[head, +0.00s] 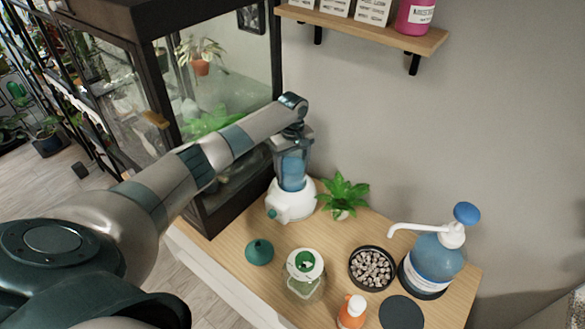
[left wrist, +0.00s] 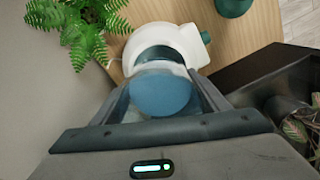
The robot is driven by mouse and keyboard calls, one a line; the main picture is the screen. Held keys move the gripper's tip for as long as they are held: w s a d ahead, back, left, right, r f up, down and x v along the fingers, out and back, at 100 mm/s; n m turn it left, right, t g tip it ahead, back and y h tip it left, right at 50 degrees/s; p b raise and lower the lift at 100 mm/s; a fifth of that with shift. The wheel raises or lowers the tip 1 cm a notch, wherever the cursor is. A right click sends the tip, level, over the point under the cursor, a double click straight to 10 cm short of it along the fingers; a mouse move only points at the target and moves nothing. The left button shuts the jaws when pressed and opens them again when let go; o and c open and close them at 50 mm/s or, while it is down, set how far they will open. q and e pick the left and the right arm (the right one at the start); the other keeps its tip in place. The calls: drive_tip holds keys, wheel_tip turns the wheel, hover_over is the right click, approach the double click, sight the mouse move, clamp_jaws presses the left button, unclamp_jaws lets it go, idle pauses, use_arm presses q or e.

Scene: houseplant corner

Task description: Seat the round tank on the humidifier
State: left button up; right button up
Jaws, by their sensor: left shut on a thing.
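The round tank (head: 292,170), a translucent blue cylinder, is upright at the white humidifier base (head: 290,200) on the wooden cabinet top. My left gripper (head: 291,150) comes from above and is shut on the tank. In the left wrist view the tank (left wrist: 160,94) is between my fingers, with the white base (left wrist: 178,40) just beyond it. The tank's lower end meets or nearly meets the base's top; I cannot tell whether it is fully seated. My fingers hide part of its sides. My right gripper is not in view.
A glass terrarium (head: 225,90) with a dark frame stands close left of the base. A green plant (head: 343,193) is close right. In front are a teal bulb (head: 259,252), a glass jar (head: 305,272), a pebble dish (head: 371,268) and a pump bottle (head: 436,259). A shelf (head: 365,32) hangs above.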

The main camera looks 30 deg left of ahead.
use_arm(q)
drive_tip(key=shift+r, duration=0.1)
drive_tip(key=shift+f, duration=0.65)
idle(0.8)
drive_tip(key=o, duration=1.5)
wheel_tip(320, 180, up, 3)
drive_tip(key=p, duration=0.3)
drive_tip(key=shift+r, duration=0.3)
wheel_tip(320, 180, up, 7)
drive_tip(key=shift+r, duration=0.15)
